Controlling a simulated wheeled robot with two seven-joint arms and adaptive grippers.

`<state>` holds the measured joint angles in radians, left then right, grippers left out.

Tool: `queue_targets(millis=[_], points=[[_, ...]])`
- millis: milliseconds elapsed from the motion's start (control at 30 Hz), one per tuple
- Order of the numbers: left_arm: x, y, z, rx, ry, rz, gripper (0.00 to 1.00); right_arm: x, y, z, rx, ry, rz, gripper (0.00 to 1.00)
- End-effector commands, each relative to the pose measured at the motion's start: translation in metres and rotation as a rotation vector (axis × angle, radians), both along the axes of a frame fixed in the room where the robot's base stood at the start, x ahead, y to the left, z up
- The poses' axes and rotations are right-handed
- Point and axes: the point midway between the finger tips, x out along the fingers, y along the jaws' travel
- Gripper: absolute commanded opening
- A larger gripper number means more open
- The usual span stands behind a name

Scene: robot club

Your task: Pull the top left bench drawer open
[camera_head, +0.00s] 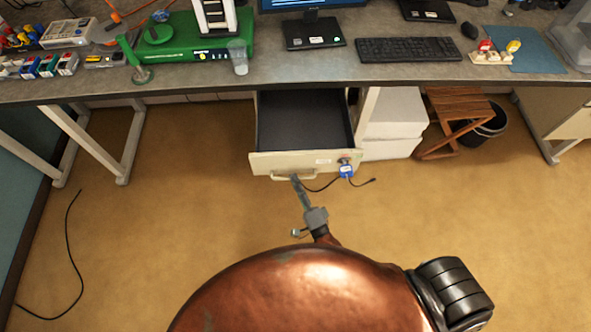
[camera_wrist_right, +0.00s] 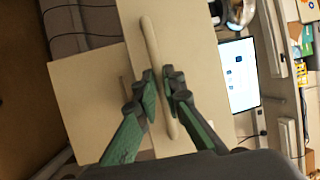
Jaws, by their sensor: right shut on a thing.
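The top bench drawer (camera_head: 270,162) stands pulled out from under the bench, its cream front well clear of the bench edge and its dark inside (camera_head: 304,122) empty. Its bar handle (camera_head: 308,178) is on the front; in the right wrist view the handle (camera_wrist_right: 151,40) runs between green-padded fingers. My right gripper (camera_head: 296,181) is shut on this handle; it also shows in the right wrist view (camera_wrist_right: 161,88). My left gripper is not in view.
A key with a blue tag (camera_head: 346,171) hangs at the drawer's lock. A lower drawer front (camera_wrist_right: 85,95) sits further back. White boxes (camera_head: 395,125), a wooden stool (camera_head: 457,115) and a black bin (camera_head: 487,125) stand right of the drawer. The floor in front is mostly clear.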

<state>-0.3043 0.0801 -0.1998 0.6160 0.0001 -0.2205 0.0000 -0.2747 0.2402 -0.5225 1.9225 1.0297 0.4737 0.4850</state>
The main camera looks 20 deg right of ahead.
Motion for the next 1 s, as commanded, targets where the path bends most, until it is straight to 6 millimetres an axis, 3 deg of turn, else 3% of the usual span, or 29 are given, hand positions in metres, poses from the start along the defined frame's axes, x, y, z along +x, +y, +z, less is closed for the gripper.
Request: queue_targets(millis=[200,567,600,800,1000], points=[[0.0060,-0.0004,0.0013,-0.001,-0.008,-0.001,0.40,-0.0102,0.0035,-0.0003,-0.001,0.001,0.002,0.00],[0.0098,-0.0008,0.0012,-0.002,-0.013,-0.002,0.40,-0.0109,0.0035,-0.0004,-0.001,0.001,0.001,0.00],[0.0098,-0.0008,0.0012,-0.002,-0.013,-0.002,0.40,-0.0109,0.0035,-0.0004,-0.001,0.001,0.001,0.11],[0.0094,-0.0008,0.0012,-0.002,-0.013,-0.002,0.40,-0.0107,0.0032,-0.0002,-0.001,0.000,0.000,0.25],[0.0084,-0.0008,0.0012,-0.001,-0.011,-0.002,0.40,-0.0106,0.0030,-0.0001,-0.001,0.000,0.000,0.27]])
